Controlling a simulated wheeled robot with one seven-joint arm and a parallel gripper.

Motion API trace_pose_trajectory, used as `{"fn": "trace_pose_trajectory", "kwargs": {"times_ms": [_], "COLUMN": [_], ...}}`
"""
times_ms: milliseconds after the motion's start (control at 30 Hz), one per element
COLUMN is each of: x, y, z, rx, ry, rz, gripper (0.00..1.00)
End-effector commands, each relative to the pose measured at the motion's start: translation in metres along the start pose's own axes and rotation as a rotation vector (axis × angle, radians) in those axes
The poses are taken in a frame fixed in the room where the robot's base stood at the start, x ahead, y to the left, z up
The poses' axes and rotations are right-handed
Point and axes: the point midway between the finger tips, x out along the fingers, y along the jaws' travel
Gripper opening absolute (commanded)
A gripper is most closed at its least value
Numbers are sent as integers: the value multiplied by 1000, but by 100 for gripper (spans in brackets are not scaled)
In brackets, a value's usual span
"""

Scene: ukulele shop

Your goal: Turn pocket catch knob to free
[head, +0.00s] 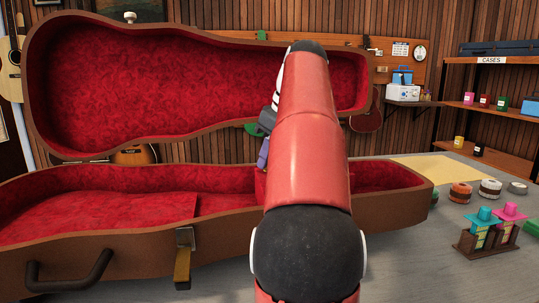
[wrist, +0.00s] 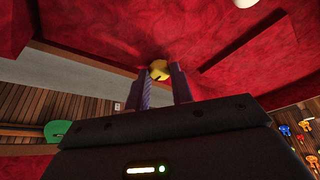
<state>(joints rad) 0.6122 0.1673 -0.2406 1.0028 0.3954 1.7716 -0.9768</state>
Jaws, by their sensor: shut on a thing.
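A round yellow knob (wrist: 159,70) shows in the wrist view against the red plush lining. The two purple fingers of my gripper (wrist: 162,85) stand on either side of it and are shut on it. Which way the knob is turned cannot be told. In the head view the open ukulele case (head: 110,245) lies on the grey table with its lid (head: 190,85) raised. My red arm reaches over the case and hides the knob and most of my gripper. A bit of purple finger (head: 263,153) shows left of the arm, above the lower shell.
A brass latch (head: 184,255) and dark handle (head: 70,272) are on the case front. To the right stand a small wooden rack (head: 487,240) with pink and teal items and several tape rolls (head: 490,188). A yellow sheet (head: 435,168) lies behind.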

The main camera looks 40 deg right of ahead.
Motion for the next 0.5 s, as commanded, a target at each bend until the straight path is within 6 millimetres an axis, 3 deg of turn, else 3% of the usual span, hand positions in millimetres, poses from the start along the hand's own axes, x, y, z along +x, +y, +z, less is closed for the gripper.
{"fn": "trace_pose_trajectory", "kwargs": {"times_ms": [267, 300, 467, 500], "x": [0, 0, 0, 0], "y": [0, 0, 0, 0], "z": [0, 0, 0, 0], "rx": [-1, -1, 0, 0], "ry": [-1, -1, -1, -1], "rz": [-1, -1, 0, 0], "gripper": [0, 24, 45, 45]}}
